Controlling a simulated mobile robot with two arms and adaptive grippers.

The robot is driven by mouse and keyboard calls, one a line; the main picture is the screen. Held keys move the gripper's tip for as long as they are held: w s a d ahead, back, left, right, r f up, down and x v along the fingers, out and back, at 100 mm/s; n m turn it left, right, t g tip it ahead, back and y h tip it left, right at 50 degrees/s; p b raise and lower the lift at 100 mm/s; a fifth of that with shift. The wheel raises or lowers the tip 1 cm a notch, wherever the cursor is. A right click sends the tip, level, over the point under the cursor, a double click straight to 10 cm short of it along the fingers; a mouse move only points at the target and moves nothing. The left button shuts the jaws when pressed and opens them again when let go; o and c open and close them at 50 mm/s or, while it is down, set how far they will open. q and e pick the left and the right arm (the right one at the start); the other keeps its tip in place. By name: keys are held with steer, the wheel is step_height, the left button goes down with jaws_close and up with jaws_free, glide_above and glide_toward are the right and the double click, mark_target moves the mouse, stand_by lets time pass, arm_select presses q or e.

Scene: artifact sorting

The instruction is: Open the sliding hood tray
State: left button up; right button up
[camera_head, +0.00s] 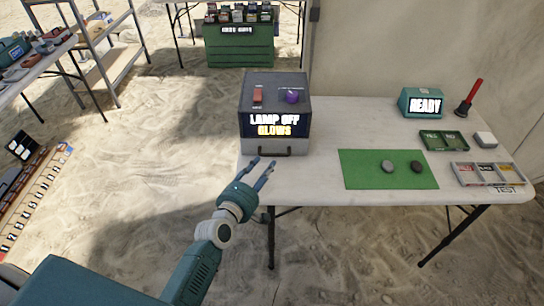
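The hood (275,91) is a dark grey box at the left end of the white table. Its front display reads "LAMP OFF GLOWS", and a red switch and a purple knob sit on top. The sliding tray (298,146) is the light grey lower front with a dark handle (274,153); it looks closed. My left gripper (257,171) is open and empty, its fingers pointing at the hood. In the picture it is just below and left of the handle, apparently not touching it. My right gripper is not in view.
On the table (320,188) lie a green mat (361,176) with two stones, a green tray (443,141), a sectioned labelled tray (489,174), a teal "READY" display (421,102) and a red-handled tool (469,97). Shelving (110,50) stands at left. Sandy ground between is clear.

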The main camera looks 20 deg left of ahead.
mark_target(273, 155)
arm_select(q)
steer(key=x, duration=0.7)
steer(key=shift+w+f, duration=0.1)
steer(key=shift+w, duration=0.15)
jaws_close()
